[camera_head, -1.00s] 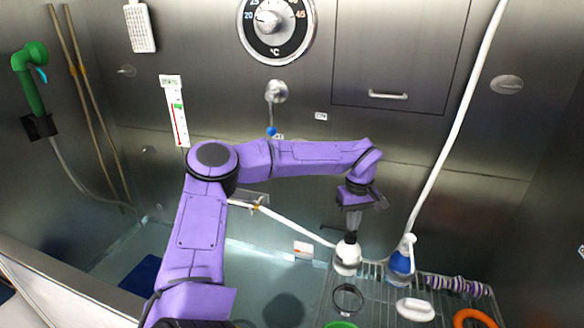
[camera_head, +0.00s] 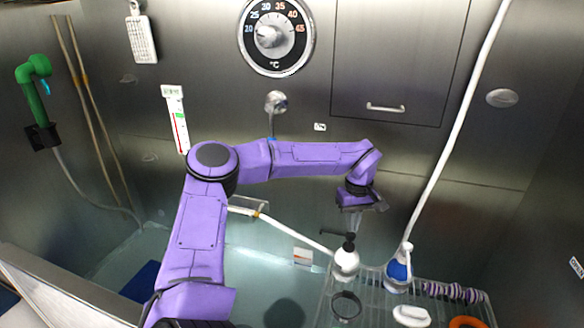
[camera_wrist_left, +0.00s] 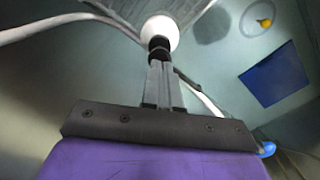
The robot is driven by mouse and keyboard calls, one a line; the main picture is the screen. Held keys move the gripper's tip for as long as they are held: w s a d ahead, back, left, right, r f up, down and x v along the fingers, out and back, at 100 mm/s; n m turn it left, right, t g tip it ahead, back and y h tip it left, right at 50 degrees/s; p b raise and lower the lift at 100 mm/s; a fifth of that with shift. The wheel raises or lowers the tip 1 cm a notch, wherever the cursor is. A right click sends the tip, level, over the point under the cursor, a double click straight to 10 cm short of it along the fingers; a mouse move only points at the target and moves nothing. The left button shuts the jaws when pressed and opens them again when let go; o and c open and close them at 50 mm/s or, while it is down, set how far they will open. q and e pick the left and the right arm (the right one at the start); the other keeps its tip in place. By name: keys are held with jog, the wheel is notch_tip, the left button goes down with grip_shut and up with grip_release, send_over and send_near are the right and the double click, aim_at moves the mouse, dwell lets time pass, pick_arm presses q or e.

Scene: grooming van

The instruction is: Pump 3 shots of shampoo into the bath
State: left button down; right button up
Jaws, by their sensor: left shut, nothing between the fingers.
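A white pump bottle with a black pump head (camera_head: 346,258) stands at the left end of the wire rack. My left gripper (camera_head: 351,232) is shut and empty, pointing down right above the pump head. In the left wrist view, the shut fingertips (camera_wrist_left: 159,64) line up with the black pump top of the white bottle (camera_wrist_left: 162,30); I cannot tell whether they touch. A blue and white bottle (camera_head: 399,265) stands to the right on the rack. The bath (camera_head: 268,268) with pale water lies below. My right gripper is not in view.
The wire rack (camera_head: 378,302) also holds a black ring (camera_head: 347,304), a white oval item (camera_head: 411,315), an orange ring (camera_head: 466,322) and a purple striped item (camera_head: 455,291). A white hose (camera_head: 455,135) runs down behind the bottles. A temperature dial (camera_head: 276,35) is on the wall.

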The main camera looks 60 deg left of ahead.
pick_arm(q)
jog(key=shift+f+b, duration=0.55)
jog(key=shift+f, duration=0.95)
jog(key=shift+r+p, duration=1.55)
jog(key=shift+p, duration=0.05)
jog(key=shift+f, duration=0.1)
